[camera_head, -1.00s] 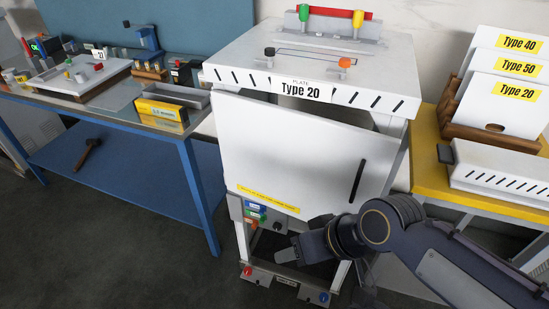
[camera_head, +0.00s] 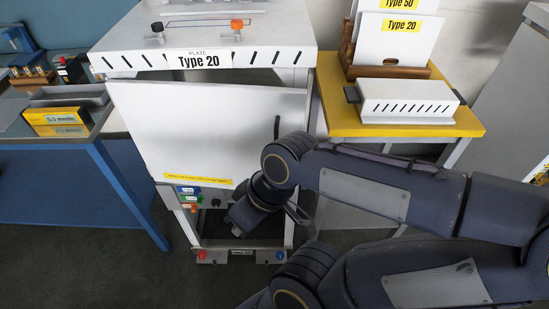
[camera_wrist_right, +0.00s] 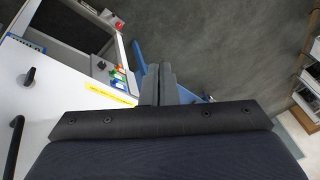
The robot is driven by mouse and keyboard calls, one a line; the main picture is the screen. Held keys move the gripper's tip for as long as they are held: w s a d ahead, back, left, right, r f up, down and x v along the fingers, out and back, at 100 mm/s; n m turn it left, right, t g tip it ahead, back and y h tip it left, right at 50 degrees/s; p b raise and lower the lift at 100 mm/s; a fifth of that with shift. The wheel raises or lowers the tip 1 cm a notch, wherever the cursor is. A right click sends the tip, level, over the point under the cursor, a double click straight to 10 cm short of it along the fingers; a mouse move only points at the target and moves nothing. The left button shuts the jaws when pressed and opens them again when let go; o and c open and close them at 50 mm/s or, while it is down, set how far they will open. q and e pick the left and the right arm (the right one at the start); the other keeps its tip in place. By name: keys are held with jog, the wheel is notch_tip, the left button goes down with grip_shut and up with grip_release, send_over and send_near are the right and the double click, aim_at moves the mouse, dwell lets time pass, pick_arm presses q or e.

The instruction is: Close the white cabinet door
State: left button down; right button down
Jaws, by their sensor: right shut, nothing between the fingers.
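The white cabinet door (camera_head: 205,125) stands partly open on the cabinet (camera_head: 105,55) marked Type 20. A dark gap shows above it. Its black vertical handle (camera_head: 277,127) is near the right edge, partly behind my arm. My right gripper (camera_head: 238,222) is low in front of the cabinet, by the door's lower right corner. In the right wrist view its fingers (camera_wrist_right: 160,84) are together and empty. The door's white face (camera_wrist_right: 60,105) lies to their left there, with the handle (camera_wrist_right: 14,148) at the edge. I cannot tell whether the gripper touches the door. My left gripper is not in view.
A yellow table (camera_head: 470,122) with a white slotted box (camera_head: 405,102) and plates stands right of the cabinet. A blue workbench (camera_head: 125,190) stands at left. Small coloured labels (camera_head: 187,196) and knobs sit below the door. Dark floor is open at lower left.

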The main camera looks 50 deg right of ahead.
jog(key=s+d+f+n+g+h, duration=0.2)
jog(key=d+f+n+g+h, duration=0.6)
jog(key=n, duration=0.6)
jog(key=w+d+n+t+h, duration=0.1)
jog(key=w+n+h, duration=0.3)
jog(key=n+h, duration=0.45)
jog(key=w+d+n+h, duration=0.2)
jog(key=w+n+h, duration=0.3)
jog(key=n, duration=0.6)
jog(key=d+p, duration=0.1)
jog(key=d, duration=1.1)
jog(key=shift+d+f, duration=0.3)
jog(key=shift+d, duration=0.05)
jog(key=shift+y, duration=0.25)
